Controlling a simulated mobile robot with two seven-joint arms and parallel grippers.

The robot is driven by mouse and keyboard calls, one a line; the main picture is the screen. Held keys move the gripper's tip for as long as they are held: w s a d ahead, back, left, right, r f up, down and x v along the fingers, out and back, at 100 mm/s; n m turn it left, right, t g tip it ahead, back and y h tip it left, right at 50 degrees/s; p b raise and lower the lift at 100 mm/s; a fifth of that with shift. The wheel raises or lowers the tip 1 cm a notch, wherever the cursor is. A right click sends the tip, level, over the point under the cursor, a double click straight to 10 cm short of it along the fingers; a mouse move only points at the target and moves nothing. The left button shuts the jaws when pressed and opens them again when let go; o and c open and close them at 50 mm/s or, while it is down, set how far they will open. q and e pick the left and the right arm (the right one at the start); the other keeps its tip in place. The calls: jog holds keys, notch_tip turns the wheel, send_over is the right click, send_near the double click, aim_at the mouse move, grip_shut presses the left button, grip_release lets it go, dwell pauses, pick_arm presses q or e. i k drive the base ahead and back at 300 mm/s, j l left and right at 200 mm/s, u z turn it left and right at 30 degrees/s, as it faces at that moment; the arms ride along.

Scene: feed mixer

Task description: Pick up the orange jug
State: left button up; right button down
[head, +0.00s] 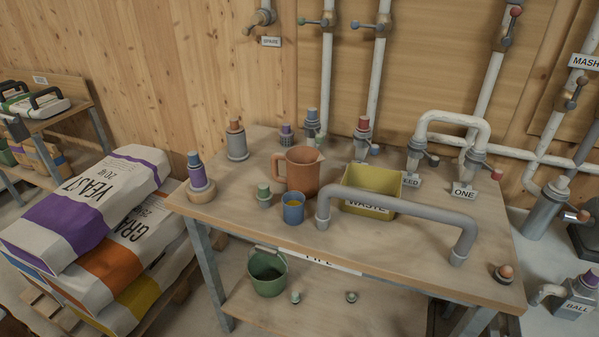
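The orange jug (301,172) stands upright on the wooden table (270,225), left of the middle. Its handle is on the left side and its spout points right. A blue cup (293,209) stands just in front of it, and the yellow waste bin (372,189) is to its right. Neither of my grippers shows in the head view.
A grey bent pipe (400,203) lies across the table's front right. A small green fitting (263,194) is left of the blue cup, and several capped fittings stand along the back. A green bucket (266,275) is on the lower shelf. Stacked sacks (95,205) stand at left.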

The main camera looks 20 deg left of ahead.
aim_at(302, 162)
jog(key=j+z, duration=0.3)
jog(key=j, duration=0.8)
jog(key=j+z, duration=0.35)
jog(key=j, duration=0.8)
